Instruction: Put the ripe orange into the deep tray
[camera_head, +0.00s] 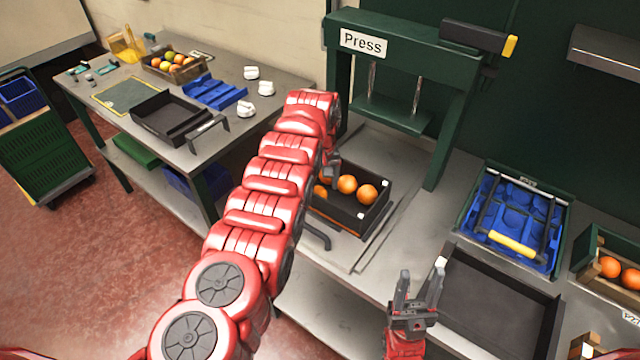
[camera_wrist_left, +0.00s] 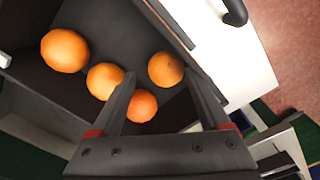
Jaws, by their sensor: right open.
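Several oranges lie in a black box (camera_head: 345,217) under the press; two show clearly in the head view, one orange (camera_head: 347,184) and another orange (camera_head: 367,193). My left gripper (camera_head: 331,168) is over the left part of this box, partly hidden by my arm. In the left wrist view its fingers (camera_wrist_left: 160,76) are apart, with an orange (camera_wrist_left: 165,68) between the tips and a redder orange (camera_wrist_left: 142,105) beside the left finger. I see no clear grip on either. My right gripper (camera_head: 418,288) is open and empty, left of an empty black tray (camera_head: 480,325).
A blue moulded tray (camera_head: 515,215) with a yellow-handled bar and a crate of oranges (camera_head: 610,268) are at right. The left table holds another black tray (camera_head: 170,118) and a fruit crate (camera_head: 172,68).

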